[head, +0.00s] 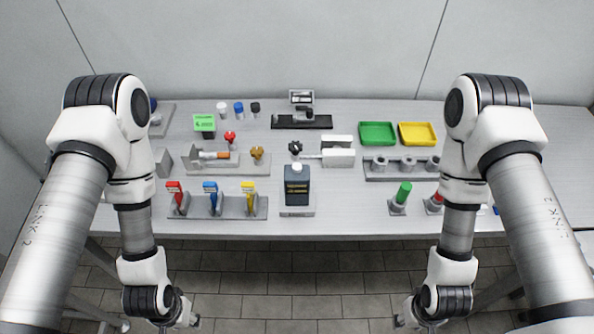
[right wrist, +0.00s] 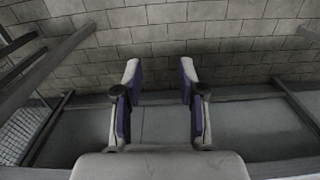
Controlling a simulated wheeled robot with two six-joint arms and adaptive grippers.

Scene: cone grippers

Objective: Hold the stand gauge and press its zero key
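What looks like the stand gauge is a small grey unit with a light face (head: 301,97) on a long dark base (head: 285,122), at the back middle of the table in the head view. Its keys are too small to make out. My left gripper (head: 194,322) hangs low in front of the table, far from the gauge; its fingers are too small to judge. My right gripper (head: 400,321) also hangs below the table front. In the right wrist view its fingers (right wrist: 161,85) are apart with nothing between them.
The grey table (head: 340,220) holds a green-faced device (head: 204,123), a dark bottle (head: 297,187), a rack of red, blue and yellow-topped tools (head: 235,209), a green tray (head: 378,133) and a yellow tray (head: 417,134). A grey clamp-like block (head: 338,158) stands before the gauge.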

